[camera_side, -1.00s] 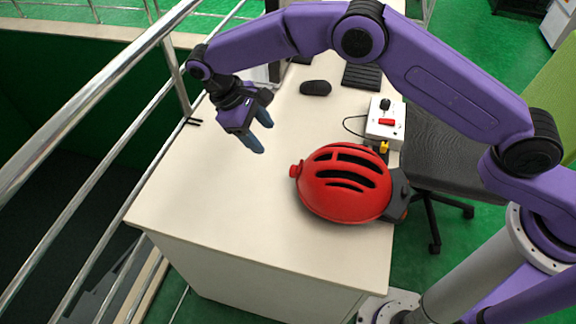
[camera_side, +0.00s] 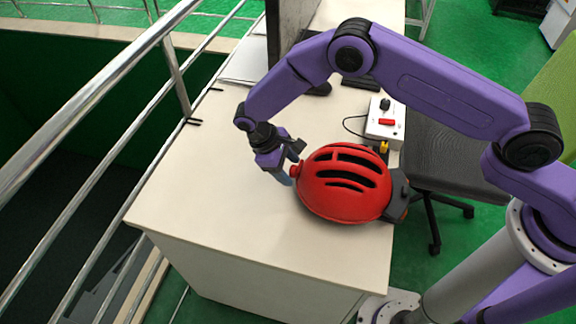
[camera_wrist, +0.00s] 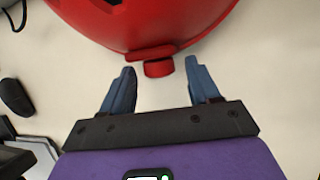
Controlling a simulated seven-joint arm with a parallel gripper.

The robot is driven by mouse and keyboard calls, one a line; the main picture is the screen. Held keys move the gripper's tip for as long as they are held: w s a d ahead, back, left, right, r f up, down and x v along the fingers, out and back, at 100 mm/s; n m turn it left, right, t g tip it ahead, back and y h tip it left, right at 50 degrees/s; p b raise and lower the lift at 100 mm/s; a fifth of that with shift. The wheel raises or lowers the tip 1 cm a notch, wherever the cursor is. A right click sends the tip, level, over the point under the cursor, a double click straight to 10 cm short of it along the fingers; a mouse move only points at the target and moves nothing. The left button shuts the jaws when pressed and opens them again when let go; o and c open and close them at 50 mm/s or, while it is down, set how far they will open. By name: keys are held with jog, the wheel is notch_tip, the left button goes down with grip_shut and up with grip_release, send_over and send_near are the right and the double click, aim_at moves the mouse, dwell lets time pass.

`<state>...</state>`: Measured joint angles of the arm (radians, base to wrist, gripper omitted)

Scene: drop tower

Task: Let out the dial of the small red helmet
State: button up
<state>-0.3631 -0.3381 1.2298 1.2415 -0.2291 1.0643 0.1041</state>
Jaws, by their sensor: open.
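The small red helmet (camera_side: 345,183) lies on the white desk, with dark vent slots across its top. Its red dial (camera_side: 295,170) sticks out on the left side, partly hidden by my gripper (camera_side: 288,176) in the side view. In the wrist view the dial (camera_wrist: 158,68) shows below the helmet rim (camera_wrist: 150,52). My gripper (camera_wrist: 160,88) is open, with its blue fingers on either side of the dial's line. The dial lies between and slightly beyond the fingertips, and the fingers appear clear of it.
The helmet's right end rests against a dark grey stand (camera_side: 398,195). A white control box (camera_side: 385,122) with a red switch and a cable stands behind it. Metal railings (camera_side: 110,140) run along the desk's left edge. The front of the desk (camera_side: 240,235) is clear.

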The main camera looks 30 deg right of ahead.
jog(key=c, duration=1.1)
jog(key=shift+o, duration=0.2)
